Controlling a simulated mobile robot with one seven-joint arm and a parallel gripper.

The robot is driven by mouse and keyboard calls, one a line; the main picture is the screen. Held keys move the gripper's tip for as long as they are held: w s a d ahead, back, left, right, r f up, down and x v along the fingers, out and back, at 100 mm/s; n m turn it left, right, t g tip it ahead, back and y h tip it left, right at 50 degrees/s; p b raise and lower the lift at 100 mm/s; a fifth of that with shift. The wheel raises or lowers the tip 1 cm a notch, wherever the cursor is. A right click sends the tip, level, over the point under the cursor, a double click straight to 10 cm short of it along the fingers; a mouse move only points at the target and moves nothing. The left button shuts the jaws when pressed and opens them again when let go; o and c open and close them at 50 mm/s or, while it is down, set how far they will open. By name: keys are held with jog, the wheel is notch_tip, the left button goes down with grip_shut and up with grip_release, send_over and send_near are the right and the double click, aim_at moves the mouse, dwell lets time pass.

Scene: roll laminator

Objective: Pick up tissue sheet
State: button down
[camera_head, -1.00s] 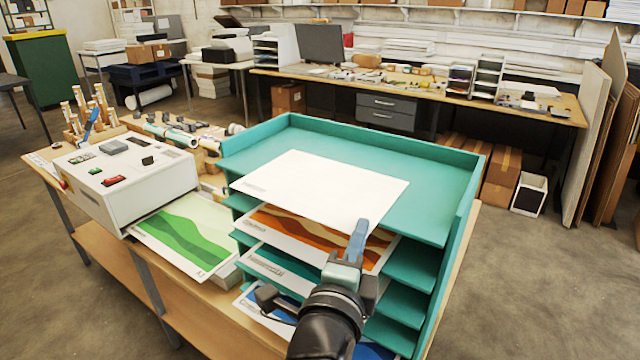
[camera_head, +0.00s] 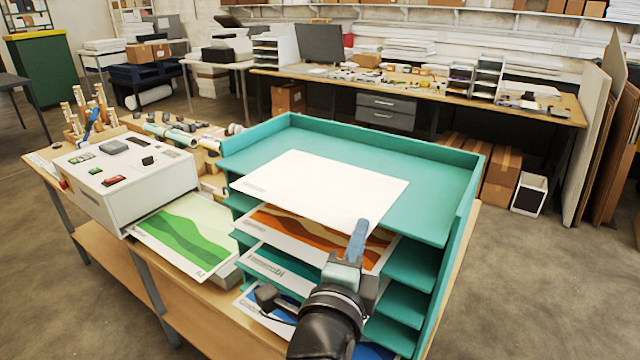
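A plain white sheet (camera_head: 315,187), which looks like the tissue sheet, lies on the top shelf of a teal shelf rack (camera_head: 440,205). A small grey mark shows near its left corner, and its front edge sticks out past the shelf. My gripper (camera_head: 358,238) is at the sheet's front right corner, its blue fingertip overlapping the corner in the picture. Only one blue finger shows clearly, so I cannot see whether the fingers are apart, or whether they touch the sheet.
Below, an orange-patterned sheet (camera_head: 300,228) and other printed sheets stick out of lower shelves. A white laminator (camera_head: 125,180) stands left on the wooden bench, with a green-patterned sheet (camera_head: 185,235) beside it. The rack has raised walls at back and right.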

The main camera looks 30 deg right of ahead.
dwell(0.3)
notch_tip(320, 180, up, 10)
jog(key=b, duration=0.2)
dwell(0.3)
